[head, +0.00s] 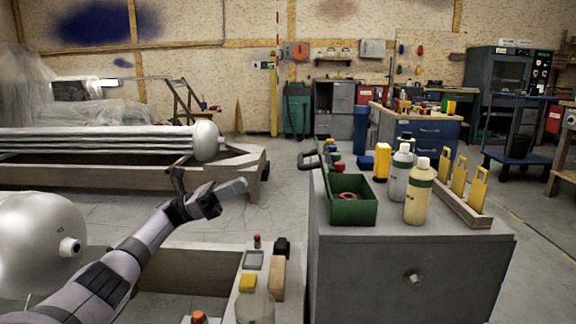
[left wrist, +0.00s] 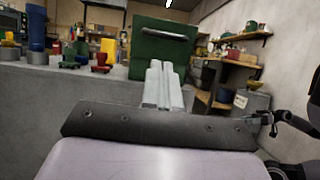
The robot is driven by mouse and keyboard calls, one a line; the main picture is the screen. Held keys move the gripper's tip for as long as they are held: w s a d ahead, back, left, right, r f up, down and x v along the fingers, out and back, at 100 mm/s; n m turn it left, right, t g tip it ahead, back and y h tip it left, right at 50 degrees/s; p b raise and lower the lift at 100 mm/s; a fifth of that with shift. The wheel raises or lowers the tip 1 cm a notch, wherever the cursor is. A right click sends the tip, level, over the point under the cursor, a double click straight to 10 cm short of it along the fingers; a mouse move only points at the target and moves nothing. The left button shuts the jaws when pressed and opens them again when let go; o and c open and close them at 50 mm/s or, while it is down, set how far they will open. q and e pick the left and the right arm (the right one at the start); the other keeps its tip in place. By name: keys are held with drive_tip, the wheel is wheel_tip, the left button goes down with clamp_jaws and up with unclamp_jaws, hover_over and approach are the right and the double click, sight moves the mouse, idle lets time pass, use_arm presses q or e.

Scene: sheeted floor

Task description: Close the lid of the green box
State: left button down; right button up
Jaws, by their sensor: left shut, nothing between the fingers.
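The green box (head: 352,214) stands on the near left part of a grey cabinet top. Its top is open, and a red round thing (head: 347,196) shows inside. In the left wrist view a flat green face of the box (left wrist: 150,52) with a dark handle-like bar is straight ahead; I cannot tell if this is the lid or a side wall. My left gripper (head: 232,187) is left of the box, clear of it, with its fingers pointing right towards it. Its fingers (left wrist: 163,84) are together and empty.
The grey cabinet (head: 410,270) also carries a white bottle (head: 399,178), a cream bottle (head: 419,195) and a rack of yellow tools (head: 460,182). Open air separates gripper and cabinet.

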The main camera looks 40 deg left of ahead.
use_arm(q)
drive_tip(key=x, duration=1.2)
drive_tip(key=shift+d, duration=0.25)
drive_tip(key=shift+w+r, duration=0.1)
drive_tip(key=shift+w, duration=0.05)
drive_tip(key=shift+r, duration=0.1)
